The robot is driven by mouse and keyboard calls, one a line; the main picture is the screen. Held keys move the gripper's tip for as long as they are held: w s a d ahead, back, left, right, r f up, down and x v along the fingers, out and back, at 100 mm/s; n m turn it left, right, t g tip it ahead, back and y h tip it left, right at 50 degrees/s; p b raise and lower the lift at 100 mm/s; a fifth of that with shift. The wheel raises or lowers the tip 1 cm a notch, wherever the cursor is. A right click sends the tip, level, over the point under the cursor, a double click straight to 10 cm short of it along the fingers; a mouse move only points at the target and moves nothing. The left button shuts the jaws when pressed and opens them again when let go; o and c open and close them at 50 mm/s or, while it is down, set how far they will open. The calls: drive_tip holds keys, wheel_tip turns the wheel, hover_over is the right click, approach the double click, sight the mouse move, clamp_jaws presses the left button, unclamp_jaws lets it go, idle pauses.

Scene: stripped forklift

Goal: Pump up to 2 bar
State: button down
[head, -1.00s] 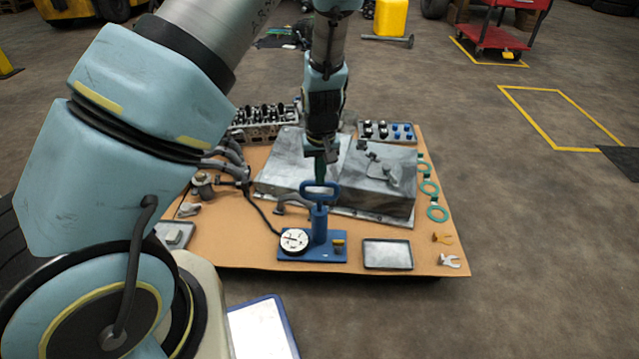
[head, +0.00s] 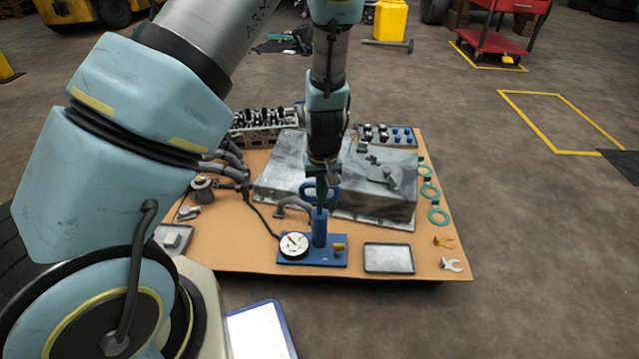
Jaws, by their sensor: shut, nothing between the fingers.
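The blue hand pump (head: 319,230) stands upright on its blue base plate near the front edge of the board. A black hose (head: 262,219) runs from the gauge back to the left.
A grey metal cover (head: 370,190) stands behind the pump. A shallow tray (head: 389,257) lies right of it. Green rings (head: 438,215) lie along the board's right edge. A cylinder head (head: 262,122) is at the back left. The board's front strip is mostly clear.

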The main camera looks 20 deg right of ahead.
drive_tip(key=shift+r, duration=0.1)
wheel_tip(320, 180, up, 10)
drive_tip(key=s+p, duration=0.1)
drive_tip(key=p, duration=0.3)
drive_tip(key=shift+r, duration=0.25)
drive_tip(key=shift+a, duration=0.1)
idle(1.5)
drive_tip(key=w+b, duration=0.1)
drive_tip(key=b, duration=0.1)
drive_tip(key=f+t+b, duration=0.1)
drive_tip(key=b, duration=0.2)
drive_tip(key=shift+w+d+f+t+b, duration=0.1)
drive_tip(key=shift+w+d+t+b, duration=0.2)
drive_tip(key=shift+w, duration=0.1)
